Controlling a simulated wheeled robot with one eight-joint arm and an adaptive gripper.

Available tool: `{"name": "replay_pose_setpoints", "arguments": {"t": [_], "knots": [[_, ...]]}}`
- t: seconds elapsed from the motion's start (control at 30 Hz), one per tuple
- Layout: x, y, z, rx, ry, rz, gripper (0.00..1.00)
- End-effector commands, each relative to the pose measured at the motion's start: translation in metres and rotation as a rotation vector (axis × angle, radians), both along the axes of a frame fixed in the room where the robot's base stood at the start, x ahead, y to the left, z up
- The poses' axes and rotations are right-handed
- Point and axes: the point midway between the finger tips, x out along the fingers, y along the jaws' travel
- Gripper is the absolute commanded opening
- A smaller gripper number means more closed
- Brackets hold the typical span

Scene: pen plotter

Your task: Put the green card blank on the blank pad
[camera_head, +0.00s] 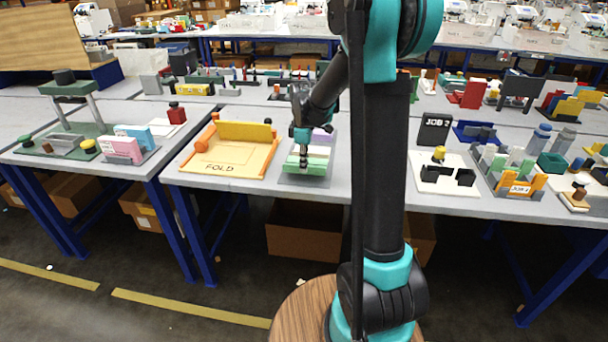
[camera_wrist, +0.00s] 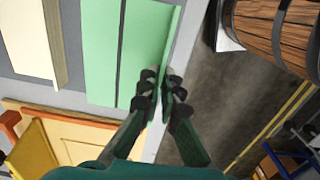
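The green card blank (camera_wrist: 145,45) is in a grey holder (camera_head: 305,180) near the front edge of the table, under my gripper (camera_head: 302,168). Another green piece lies beside it in the wrist view, and a pale cream piece (camera_wrist: 28,38) stands further left. In the wrist view my gripper (camera_wrist: 161,88) points at the green blank's edge. Its two fingertips stand close together, one on each side of a thin green edge. Whether they press on it is not clear. I cannot tell for sure which thing is the blank pad.
An orange-framed FOLD board (camera_head: 225,160) lies left of the holder.

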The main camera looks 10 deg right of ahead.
Motion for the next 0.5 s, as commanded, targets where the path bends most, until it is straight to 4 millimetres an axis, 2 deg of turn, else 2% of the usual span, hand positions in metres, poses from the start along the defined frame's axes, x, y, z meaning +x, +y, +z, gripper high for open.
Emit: {"name": "replay_pose_setpoints", "arguments": {"t": [0.3,0.5], "knots": [[0.0,0.0,-0.035,0.0,0.0,0.0,0.0],[-0.001,0.0,-0.04,0.0,0.0,0.0,0.0]]}}
